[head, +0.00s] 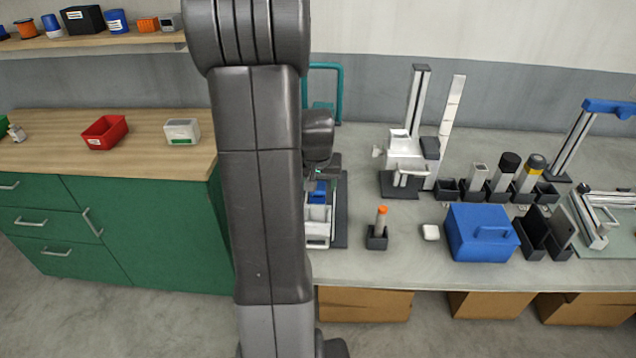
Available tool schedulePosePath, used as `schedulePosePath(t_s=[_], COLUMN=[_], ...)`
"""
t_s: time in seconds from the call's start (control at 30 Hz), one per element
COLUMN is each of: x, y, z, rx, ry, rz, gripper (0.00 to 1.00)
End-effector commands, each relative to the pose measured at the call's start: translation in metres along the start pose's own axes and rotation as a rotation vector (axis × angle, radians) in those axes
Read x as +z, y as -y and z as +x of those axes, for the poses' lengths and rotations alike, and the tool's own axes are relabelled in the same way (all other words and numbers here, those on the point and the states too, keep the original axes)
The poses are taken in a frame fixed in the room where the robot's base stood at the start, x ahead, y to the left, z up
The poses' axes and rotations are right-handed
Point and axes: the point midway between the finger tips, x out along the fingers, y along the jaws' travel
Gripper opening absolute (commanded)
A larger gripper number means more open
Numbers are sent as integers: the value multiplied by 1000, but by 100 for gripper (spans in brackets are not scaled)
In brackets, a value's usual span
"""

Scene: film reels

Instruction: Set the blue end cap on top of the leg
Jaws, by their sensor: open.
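My gripper (326,172) is at the end of the dark arm, just right of the large arm link, over the left part of the grey bench. It is open; its fingertips are small and partly hidden. A small blue piece (318,192) sits just below it, on a white block; I cannot tell whether the fingers touch it. Another blue piece (608,107) sits on top of a tilted grey post (574,142) at the far right. I cannot tell for sure which is the end cap or which post is the leg.
A white stand (410,150) and several holders are behind. A green cabinet (110,230) is left. My arm hides the middle.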

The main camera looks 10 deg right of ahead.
Motion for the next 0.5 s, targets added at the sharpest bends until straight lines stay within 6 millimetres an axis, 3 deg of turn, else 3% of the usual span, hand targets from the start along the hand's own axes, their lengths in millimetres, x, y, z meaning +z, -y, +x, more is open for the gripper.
schedulePosePath(t_s=[0.27,0.5], x=[-2,-2], y=[0,0], z=[-10,-50], rx=[0,-1], ry=[-3,-6], rz=[0,0], gripper=[59,59])
